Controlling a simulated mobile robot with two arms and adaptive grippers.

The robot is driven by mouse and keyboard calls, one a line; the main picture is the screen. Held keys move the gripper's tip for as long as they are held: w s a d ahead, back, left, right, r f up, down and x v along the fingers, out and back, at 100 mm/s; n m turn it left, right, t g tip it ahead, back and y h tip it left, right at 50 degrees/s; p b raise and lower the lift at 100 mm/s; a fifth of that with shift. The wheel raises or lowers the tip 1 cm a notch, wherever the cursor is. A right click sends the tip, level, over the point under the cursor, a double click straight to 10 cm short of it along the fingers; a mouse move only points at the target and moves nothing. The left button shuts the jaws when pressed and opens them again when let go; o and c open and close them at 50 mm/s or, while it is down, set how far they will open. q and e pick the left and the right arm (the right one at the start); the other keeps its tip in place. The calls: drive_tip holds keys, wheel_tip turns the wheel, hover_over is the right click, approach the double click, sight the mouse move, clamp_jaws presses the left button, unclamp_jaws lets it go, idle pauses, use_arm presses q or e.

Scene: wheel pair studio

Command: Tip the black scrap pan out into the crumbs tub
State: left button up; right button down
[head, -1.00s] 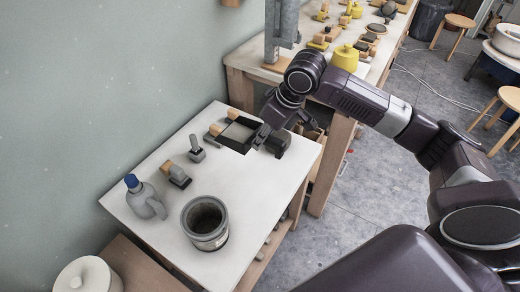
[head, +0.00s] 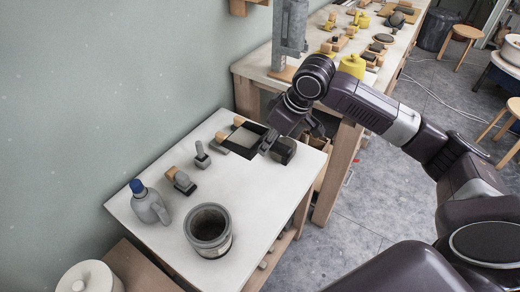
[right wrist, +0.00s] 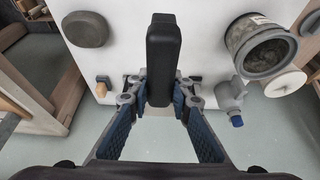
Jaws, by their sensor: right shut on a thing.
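The black scrap pan (head: 236,149) shows as a dark-edged shape at the back right of the white table. My right gripper (head: 269,141) is at its right end, and its arm partly covers it. In the right wrist view my right gripper (right wrist: 161,97) is shut on the near end of the black pan (right wrist: 163,55), a narrow dark bar pointing away. I cannot tell its height above the table or what it holds. The grey round tub (head: 208,222), open at the top, stands at the table's front and appears to be the crumbs tub. My left gripper is out of view.
A grey bottle with a blue cap (head: 149,203) stands left of the tub. Small wood-and-grey tools (head: 181,180) lie along the wall side. Bare tabletop (head: 250,190) lies between tub and pan.

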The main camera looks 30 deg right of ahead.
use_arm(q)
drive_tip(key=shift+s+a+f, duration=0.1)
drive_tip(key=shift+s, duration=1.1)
